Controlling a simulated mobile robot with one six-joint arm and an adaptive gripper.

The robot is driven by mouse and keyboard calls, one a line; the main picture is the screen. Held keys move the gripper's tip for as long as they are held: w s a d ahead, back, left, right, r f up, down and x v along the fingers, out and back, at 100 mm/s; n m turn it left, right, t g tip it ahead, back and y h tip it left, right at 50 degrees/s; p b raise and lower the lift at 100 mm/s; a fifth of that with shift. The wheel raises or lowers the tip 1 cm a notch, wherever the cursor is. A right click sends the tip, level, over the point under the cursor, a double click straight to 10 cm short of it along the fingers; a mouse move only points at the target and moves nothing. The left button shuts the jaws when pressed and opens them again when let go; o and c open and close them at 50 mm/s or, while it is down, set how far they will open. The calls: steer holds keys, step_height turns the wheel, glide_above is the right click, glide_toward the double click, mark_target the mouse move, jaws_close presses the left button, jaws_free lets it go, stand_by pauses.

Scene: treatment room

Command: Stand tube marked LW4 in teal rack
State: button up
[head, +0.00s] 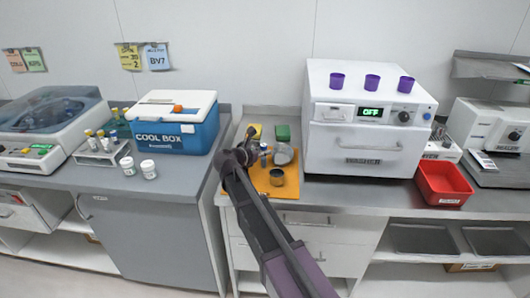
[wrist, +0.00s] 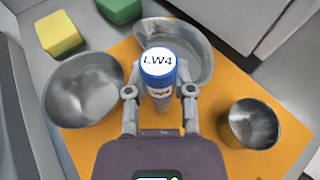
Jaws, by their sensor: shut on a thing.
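The tube marked LW4 (wrist: 158,62) has a blue cap with a white top and points up toward the wrist camera. My gripper (wrist: 159,94) is shut on it, with one finger on each side of the tube, above the orange mat. In the head view my gripper (head: 252,152) is over the mat beside the metal bowls, and the tube is too small to make out there. What looks like the teal rack (head: 120,128) stands on the left counter, behind a pale rack with tubes and left of the cool box. It is partly hidden.
The orange mat (wrist: 92,150) carries metal bowls (wrist: 78,95) and a metal cup (wrist: 252,125). Yellow (wrist: 59,34) and green (wrist: 120,8) sponges lie behind. The cool box (head: 172,125), pale tube rack (head: 100,157) and white jars (head: 148,169) crowd the left counter. A white washer (head: 350,150) stands right.

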steer(key=shift+f, duration=0.25)
steer(key=o, duration=0.9)
steer(key=shift+r, duration=0.1)
steer(key=shift+r, duration=0.15)
steer(key=shift+s+r, duration=0.1)
steer(key=shift+s, duration=0.05)
steer(key=p+v, duration=0.3)
steer(key=v, duration=0.8)
steer(key=shift+s+a, duration=0.2)
steer(key=shift+a, duration=0.1)
